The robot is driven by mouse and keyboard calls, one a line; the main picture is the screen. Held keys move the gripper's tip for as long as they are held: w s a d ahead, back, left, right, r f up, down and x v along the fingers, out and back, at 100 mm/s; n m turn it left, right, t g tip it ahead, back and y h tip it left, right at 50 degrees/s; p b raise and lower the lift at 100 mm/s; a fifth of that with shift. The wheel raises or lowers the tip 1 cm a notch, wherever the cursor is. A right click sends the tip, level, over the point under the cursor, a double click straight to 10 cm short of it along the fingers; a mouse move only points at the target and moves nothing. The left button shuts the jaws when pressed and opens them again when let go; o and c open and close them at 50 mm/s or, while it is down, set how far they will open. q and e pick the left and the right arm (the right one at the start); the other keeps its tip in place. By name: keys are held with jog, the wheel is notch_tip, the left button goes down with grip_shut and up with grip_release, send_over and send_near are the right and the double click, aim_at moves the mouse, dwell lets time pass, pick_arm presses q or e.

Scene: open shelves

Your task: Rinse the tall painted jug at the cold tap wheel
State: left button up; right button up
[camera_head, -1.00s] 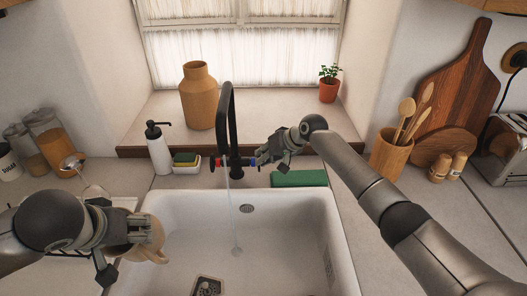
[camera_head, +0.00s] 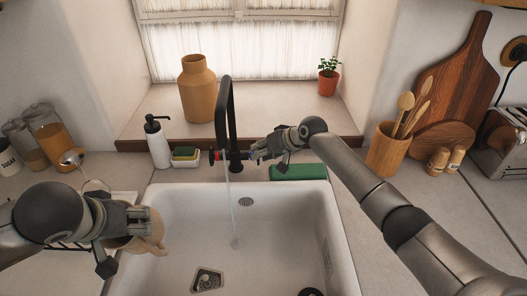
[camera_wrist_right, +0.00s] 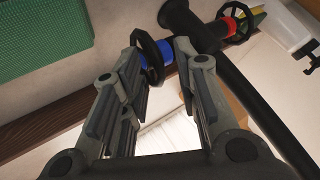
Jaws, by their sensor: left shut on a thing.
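The tan jug (camera_head: 152,232) is at the left side of the sink, mostly hidden behind my left gripper (camera_head: 148,219), which is shut on it. Its paint cannot be made out. The black tap (camera_head: 224,113) has a red-hubbed wheel (camera_head: 213,156) on the left and a blue-hubbed wheel (camera_head: 253,153) on the right. A thin water stream (camera_head: 230,205) falls into the sink, to the right of the jug. My right gripper (camera_head: 259,152) is at the blue-hubbed wheel. In the right wrist view, its fingers (camera_wrist_right: 160,45) are apart, with the wheel (camera_wrist_right: 150,62) between them.
The white sink (camera_head: 330,215) has a drain (camera_head: 207,280). Behind it stand a soap bottle (camera_head: 157,143), a sponge holder (camera_head: 185,160) and a green pad (camera_head: 298,172). A vase (camera_head: 197,90) and a potted plant (camera_head: 329,78) stand on the sill. Jars (camera_head: 50,140) stand at left.

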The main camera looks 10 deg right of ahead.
jog(key=shift+d+r, duration=0.1)
jog(key=shift+r, duration=0.05)
jog(key=v, duration=1.1)
jog(key=shift+s+r, duration=0.2)
jog(key=shift+r, duration=0.05)
jog(key=shift+d, duration=0.1)
